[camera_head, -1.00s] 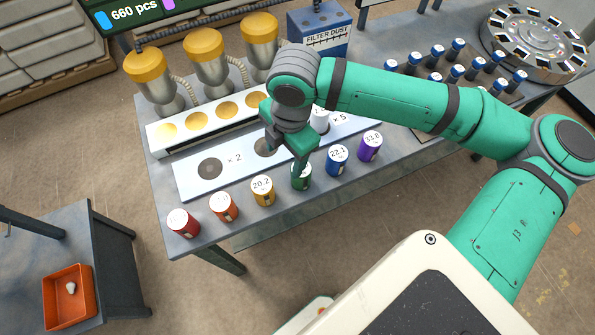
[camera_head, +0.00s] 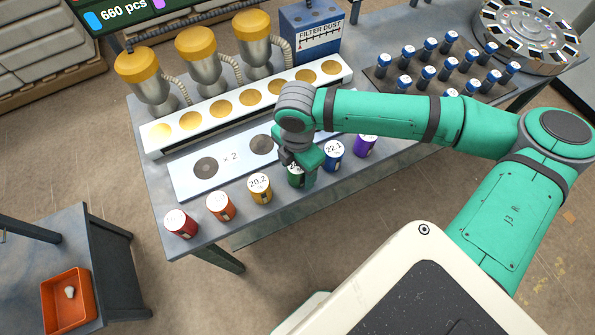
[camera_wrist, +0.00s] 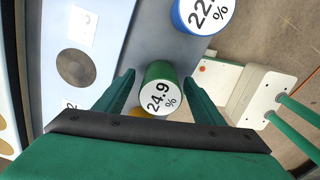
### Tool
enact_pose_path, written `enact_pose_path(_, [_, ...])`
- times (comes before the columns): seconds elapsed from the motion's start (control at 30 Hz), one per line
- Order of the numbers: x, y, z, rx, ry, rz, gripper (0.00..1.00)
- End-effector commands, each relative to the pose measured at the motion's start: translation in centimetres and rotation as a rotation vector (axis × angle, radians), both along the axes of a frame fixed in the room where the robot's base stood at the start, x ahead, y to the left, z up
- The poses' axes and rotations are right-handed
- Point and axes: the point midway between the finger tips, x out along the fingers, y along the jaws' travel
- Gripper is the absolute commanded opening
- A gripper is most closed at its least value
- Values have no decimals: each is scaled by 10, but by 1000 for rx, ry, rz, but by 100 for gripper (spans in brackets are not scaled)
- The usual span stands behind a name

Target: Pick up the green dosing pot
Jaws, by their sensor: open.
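The green dosing pot (camera_wrist: 159,75) stands between my gripper's two fingers in the wrist view, its white lid marked 24.9 %. My gripper (camera_wrist: 161,88) is open, with a finger on each side of the pot; I cannot tell whether either finger touches it. In the head view my gripper (camera_head: 301,172) is low over the row of pots and hides most of the green pot (camera_head: 296,183).
The blue pot (camera_head: 333,156) stands close on the right, the yellow pot (camera_head: 260,189) on the left. Red (camera_head: 181,223), orange (camera_head: 220,207) and purple (camera_head: 365,145) pots share the row. A white panel with dark discs (camera_head: 187,190) lies behind.

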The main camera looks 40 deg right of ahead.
Motion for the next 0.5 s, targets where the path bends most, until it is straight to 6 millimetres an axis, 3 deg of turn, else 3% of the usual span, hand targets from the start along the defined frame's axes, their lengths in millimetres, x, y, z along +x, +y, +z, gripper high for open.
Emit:
enact_pose_path(0.13, [0, 0, -14, 1, 0, -1, 63])
enact_pose_path(0.4, [0, 0, -17, 1, -1, -2, 63])
enact_pose_path(0.5, [0, 0, -17, 1, -1, -2, 41])
